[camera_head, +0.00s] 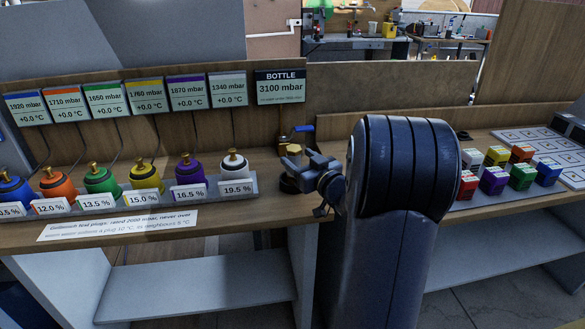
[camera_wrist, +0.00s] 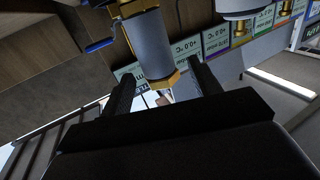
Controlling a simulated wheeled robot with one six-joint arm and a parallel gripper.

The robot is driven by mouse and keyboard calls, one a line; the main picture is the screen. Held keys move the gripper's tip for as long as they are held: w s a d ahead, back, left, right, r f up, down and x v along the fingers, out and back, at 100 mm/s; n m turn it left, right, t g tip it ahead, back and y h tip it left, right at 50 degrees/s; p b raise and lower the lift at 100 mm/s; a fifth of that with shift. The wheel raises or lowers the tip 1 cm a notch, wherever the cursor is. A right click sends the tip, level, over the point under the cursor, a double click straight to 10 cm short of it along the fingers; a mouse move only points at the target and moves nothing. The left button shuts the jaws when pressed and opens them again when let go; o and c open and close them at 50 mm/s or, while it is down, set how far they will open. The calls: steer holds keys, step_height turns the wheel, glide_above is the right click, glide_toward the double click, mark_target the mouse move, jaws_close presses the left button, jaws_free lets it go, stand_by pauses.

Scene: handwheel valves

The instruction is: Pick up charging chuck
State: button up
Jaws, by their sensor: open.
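What looks like the charging chuck is a grey cylinder (camera_wrist: 152,42) with brass-coloured ends, in the wrist view. It stands just beyond and partly between the two dark fingers of my gripper (camera_wrist: 160,70), which are apart. I cannot tell whether they touch it. In the head view, my gripper (camera_head: 298,162) is at the bench in front of a brass fitting (camera_head: 290,143) with a blue lever (camera_head: 303,128). The lever also shows in the wrist view (camera_wrist: 100,46). My arm and gripper hide most of this spot in the head view.
A rack (camera_head: 130,199) of several coloured plugs stands to the left, its white plug (camera_head: 235,163) nearest my gripper. Pressure cards and a BOTTLE sign (camera_head: 280,87) are behind. Several coloured blocks (camera_head: 494,178) sit on the right. The bench front edge is close.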

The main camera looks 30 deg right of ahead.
steer(key=shift+w+a+f, duration=0.15)
steer(key=shift+w, duration=1.25)
steer(key=shift+w+a+f, duration=0.1)
steer(key=shift+w, duration=1.25)
steer(key=shift+c, duration=0.3)
steer(key=c, duration=1.2)
